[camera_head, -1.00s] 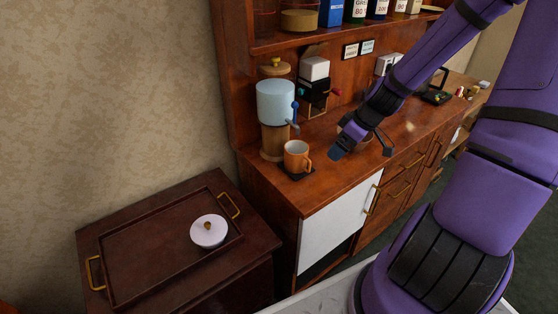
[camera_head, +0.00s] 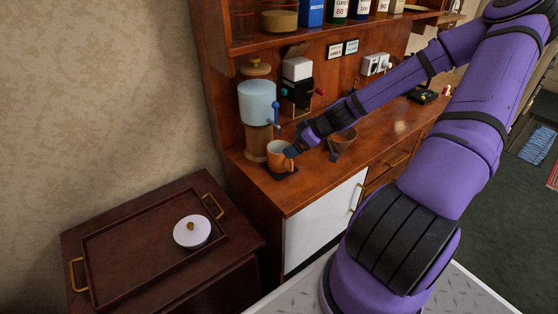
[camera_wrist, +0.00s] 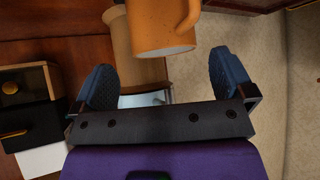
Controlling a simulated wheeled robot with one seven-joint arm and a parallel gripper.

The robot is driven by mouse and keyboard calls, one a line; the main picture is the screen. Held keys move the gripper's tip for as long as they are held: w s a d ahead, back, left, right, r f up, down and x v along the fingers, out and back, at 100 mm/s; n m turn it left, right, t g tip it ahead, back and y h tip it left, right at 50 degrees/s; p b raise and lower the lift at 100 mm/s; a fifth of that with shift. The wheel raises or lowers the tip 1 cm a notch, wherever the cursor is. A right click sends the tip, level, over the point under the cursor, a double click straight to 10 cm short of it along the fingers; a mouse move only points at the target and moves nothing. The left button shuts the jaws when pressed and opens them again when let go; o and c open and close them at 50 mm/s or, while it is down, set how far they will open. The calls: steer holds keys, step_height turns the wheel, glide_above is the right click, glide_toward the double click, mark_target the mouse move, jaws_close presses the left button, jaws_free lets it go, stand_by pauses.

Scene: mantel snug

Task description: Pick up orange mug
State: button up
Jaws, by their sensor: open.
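The orange mug (camera_head: 278,156) stands upright on a small dark coaster (camera_head: 281,173) at the left end of the wooden counter, below the dispenser. The head view cannot show whether a finger touches the mug.
A dispenser with a pale blue tank (camera_head: 258,102) stands right behind the mug. A black and white machine (camera_head: 297,85) is to its right. A tray (camera_head: 112,259) with a white lidded dish (camera_head: 192,231) lies on the lower cabinet.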

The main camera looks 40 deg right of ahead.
mark_target(282, 159)
steer(key=shift+x, duration=3.2)
steer(key=shift+s, duration=0.15)
steer(key=c, duration=1.2)
steer(key=shift+r, duration=0.1)
